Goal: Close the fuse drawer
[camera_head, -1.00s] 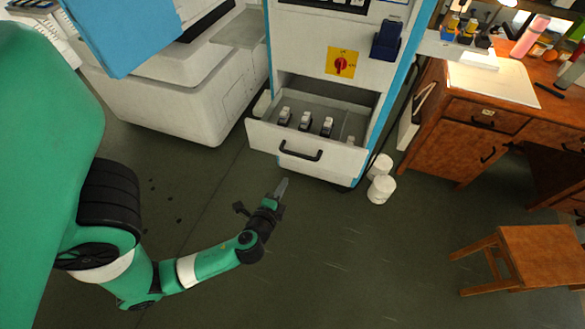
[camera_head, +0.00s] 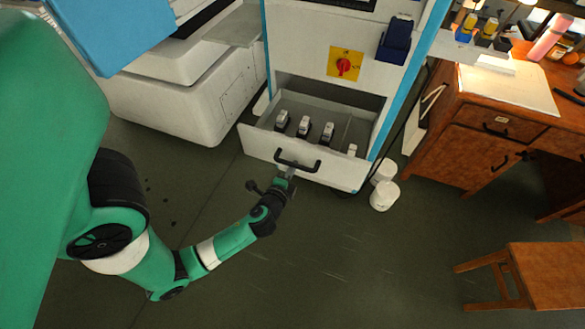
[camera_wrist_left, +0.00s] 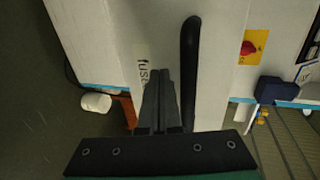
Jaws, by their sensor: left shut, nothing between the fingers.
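The fuse drawer (camera_head: 325,171) stands pulled out of the white cabinet, with several fuses (camera_head: 305,128) inside. Its black bar handle (camera_head: 297,161) is on the front; in the left wrist view the handle (camera_wrist_left: 190,75) runs upright just right of my fingers. My left gripper (camera_head: 290,174) is shut and empty at the drawer front, close under the handle. In the left wrist view its fingers (camera_wrist_left: 163,80) point at the front beside a label reading "fuse" (camera_wrist_left: 142,65). I cannot tell whether the fingertips touch the front. My right gripper is not in view.
Two white round containers (camera_head: 384,194) stand on the floor right of the drawer. A wooden desk (camera_head: 470,140) and stool (camera_head: 545,270) are at the right. A red switch (camera_head: 344,65) is above the drawer. The floor in front is clear.

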